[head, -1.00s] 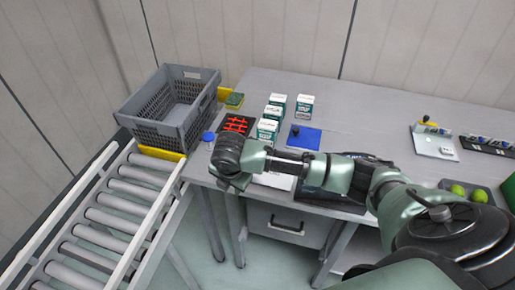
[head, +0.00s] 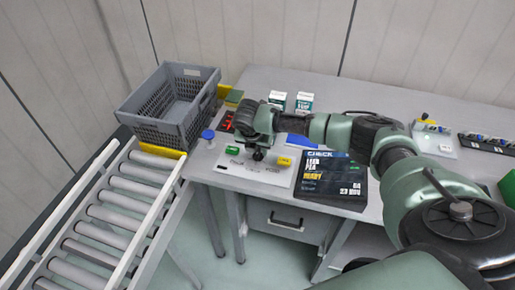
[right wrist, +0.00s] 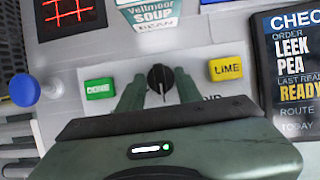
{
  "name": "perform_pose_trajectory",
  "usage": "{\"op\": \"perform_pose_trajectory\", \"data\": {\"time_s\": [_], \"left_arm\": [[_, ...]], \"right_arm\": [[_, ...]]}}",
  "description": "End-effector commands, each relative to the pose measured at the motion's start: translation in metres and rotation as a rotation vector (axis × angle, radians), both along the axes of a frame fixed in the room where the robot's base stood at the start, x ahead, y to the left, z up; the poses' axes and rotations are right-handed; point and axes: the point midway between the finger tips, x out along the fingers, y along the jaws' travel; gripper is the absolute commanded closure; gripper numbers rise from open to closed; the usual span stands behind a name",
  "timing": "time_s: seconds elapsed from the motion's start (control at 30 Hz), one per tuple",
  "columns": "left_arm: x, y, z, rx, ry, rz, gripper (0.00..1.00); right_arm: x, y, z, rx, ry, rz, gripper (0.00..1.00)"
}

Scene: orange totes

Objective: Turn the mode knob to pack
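The mode knob (right wrist: 160,77) is black and round with a raised grip bar. It sits on a pale panel (head: 230,178) at the table's front edge, between a green button (right wrist: 99,88) and a yellow button (right wrist: 226,68). My right gripper (right wrist: 159,90) points down at the knob, with one finger on each side of it. The fingers are apart and a small gap seems to show beside the knob. The lettering around the knob is mostly hidden by the fingers, so its setting cannot be read. My left gripper is not in view.
A black order screen (head: 332,178) lies right of the panel. A blue round button (right wrist: 24,89) is to the left. Soup cartons (head: 303,101) and a red-lined board (right wrist: 70,12) are behind. A grey crate (head: 172,132) and roller conveyor (head: 105,215) stand left.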

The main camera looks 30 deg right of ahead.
Motion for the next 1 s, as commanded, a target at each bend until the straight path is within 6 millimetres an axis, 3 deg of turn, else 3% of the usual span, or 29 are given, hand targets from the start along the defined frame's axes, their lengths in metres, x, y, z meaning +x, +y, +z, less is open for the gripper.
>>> {"op": "perform_pose_trajectory", "data": {"time_s": [0.33,0.47,1.0], "left_arm": [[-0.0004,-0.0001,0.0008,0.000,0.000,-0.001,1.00],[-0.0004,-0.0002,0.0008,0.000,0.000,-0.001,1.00],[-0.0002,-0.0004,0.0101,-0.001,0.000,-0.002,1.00]], "right_arm": [[0.0016,-0.0019,-0.0061,0.000,-0.001,0.000,0.65],[0.0015,-0.0018,-0.0060,0.000,-0.001,0.000,0.99],[0.0020,-0.0004,-0.0044,0.001,0.000,-0.095,1.00]]}}
